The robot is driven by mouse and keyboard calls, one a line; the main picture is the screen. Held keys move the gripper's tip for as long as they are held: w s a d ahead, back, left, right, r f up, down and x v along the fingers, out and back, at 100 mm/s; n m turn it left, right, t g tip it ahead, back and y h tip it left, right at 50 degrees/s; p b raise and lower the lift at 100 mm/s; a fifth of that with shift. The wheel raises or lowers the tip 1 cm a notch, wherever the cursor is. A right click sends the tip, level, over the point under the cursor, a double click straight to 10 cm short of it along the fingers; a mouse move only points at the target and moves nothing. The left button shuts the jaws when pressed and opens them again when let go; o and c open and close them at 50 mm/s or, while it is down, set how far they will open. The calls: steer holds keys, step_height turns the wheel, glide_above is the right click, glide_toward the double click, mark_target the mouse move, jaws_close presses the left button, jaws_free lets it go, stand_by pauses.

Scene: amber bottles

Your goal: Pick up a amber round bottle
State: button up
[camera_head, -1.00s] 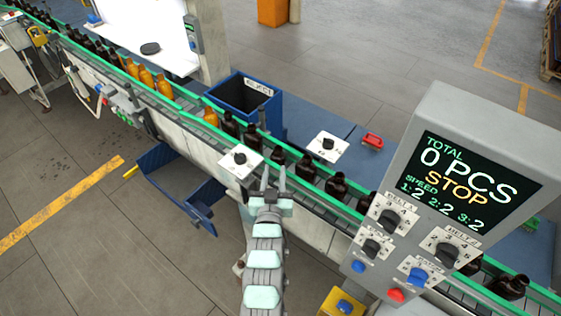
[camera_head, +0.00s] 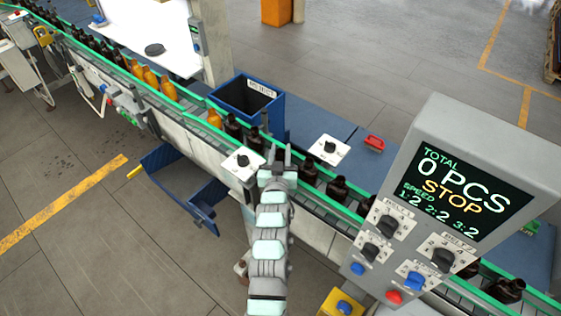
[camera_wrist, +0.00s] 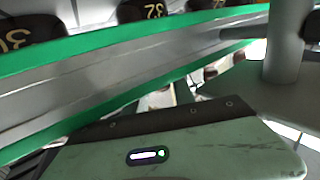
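Dark brown round bottles stand upright in a row on the conveyor (camera_head: 325,208), with one (camera_head: 338,188) right of my gripper and another (camera_head: 233,128) to its left. Several bright orange-amber bottles (camera_head: 152,79) stand further up the belt, and one more orange bottle (camera_head: 215,119) is nearer the blue bin. My gripper (camera_head: 281,152) is at the near green rail, its two fingers apart with no bottle clearly held; any bottle behind it is partly hidden. In the wrist view, dark bottles marked 30 (camera_wrist: 25,36) and 32 (camera_wrist: 148,11) show beyond the rail.
Green guide rails (camera_wrist: 60,55) edge the belt. A blue reject bin (camera_head: 232,98) stands behind it. A grey control panel (camera_head: 470,180) reading STOP is close on the right. A knob plate (camera_head: 243,163) sits just left of my gripper. A blue open tray (camera_head: 185,190) hangs at the front left.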

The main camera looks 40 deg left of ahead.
steer(key=shift+c, duration=0.4)
jaws_close()
stand_by(1.0)
